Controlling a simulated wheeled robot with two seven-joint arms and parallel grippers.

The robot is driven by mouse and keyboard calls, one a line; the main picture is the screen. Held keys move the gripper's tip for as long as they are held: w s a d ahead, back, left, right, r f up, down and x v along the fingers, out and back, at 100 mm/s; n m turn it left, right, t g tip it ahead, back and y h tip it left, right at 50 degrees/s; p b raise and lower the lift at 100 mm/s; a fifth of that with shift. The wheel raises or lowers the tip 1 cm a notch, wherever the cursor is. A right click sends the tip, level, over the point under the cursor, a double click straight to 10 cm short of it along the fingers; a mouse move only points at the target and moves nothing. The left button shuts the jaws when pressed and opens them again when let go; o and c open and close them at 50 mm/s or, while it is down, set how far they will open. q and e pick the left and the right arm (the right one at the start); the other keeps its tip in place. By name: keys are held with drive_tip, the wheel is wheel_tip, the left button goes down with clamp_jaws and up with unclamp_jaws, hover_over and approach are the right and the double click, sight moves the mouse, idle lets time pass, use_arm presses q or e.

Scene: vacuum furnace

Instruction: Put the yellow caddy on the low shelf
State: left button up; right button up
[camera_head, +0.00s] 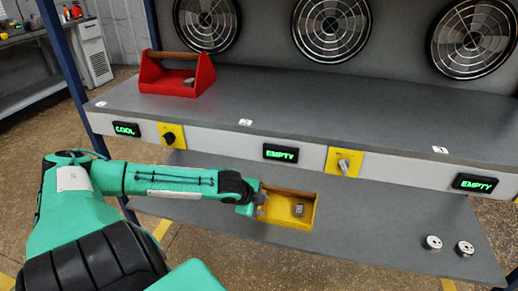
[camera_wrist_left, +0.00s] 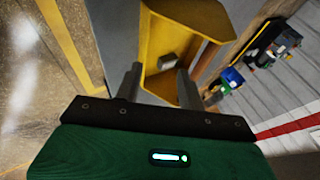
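The yellow caddy (camera_head: 285,234) is at the low shelf (camera_head: 385,225), near its front edge, with a small grey block (camera_head: 299,210) inside. A brown handle bar shows along its far side. My left gripper (camera_head: 261,204) is at the caddy's left end. In the left wrist view the fingers (camera_wrist_left: 158,86) stand apart, overlapping the near end of the caddy (camera_wrist_left: 207,17); the block (camera_wrist_left: 167,62) shows inside. I cannot tell whether a finger touches the caddy, or whether the caddy rests fully on the shelf. My right gripper is not in view.
A red caddy (camera_head: 203,76) stands on the upper shelf (camera_head: 300,98) at left. Two small metal cylinders (camera_head: 433,243) (camera_head: 465,248) sit on the low shelf at right. The front panel with yellow-plated knobs (camera_head: 343,161) overhangs the low shelf. The low shelf is clear between.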

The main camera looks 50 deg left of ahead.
use_arm(q)
drive_tip(key=shift+s+d, duration=0.1)
drive_tip(key=shift+s, duration=0.45)
drive_tip(key=s+d+f+n+h, duration=0.1)
drive_tip(key=s+d+f, duration=0.45)
drive_tip(key=d, duration=0.35)
drive_tip(key=s+d+n, duration=0.4)
drive_tip(key=s+d, duration=0.2)
drive_tip(key=d, duration=0.4)
drive_tip(key=s+d+r+n+h, duration=0.1)
drive_tip(key=s+d+n, duration=0.4)
drive_tip(key=d, duration=0.5)
drive_tip(key=shift+s+d+r, duration=0.2)
drive_tip(key=shift+s+d, duration=0.1)
drive_tip(key=shift+s, duration=0.2)
